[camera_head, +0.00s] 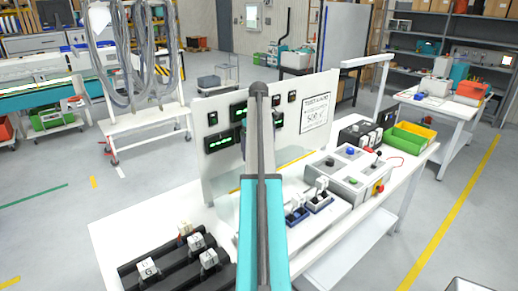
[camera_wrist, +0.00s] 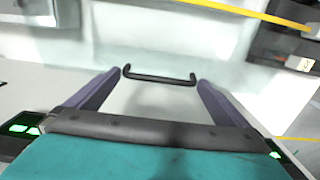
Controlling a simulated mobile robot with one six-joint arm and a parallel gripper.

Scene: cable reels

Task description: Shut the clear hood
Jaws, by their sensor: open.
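The clear hood (camera_wrist: 150,100) is a see-through panel that fills the middle of the wrist view. A black bar handle (camera_wrist: 160,77) with two bent ends is on it. My gripper (camera_wrist: 160,78) is open, with its two purple fingers to either side of the handle and their tips close to its ends. The handle is not clamped; I cannot tell if a finger touches it. In the head view, a part of the clear hood with a yellow edge (camera_head: 297,159) shows by the upright board, but my teal arm hides its middle, the handle and my gripper. Its exact tilt is unclear.
A white bench (camera_head: 120,234) carries the upright panel (camera_head: 217,172) with green displays, switch boxes (camera_head: 349,165) and black blocks with white-topped plugs (camera_head: 150,268). Green (camera_head: 407,138) and yellow bins stand at its far right. A cable rack (camera_head: 137,112) stands behind left.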

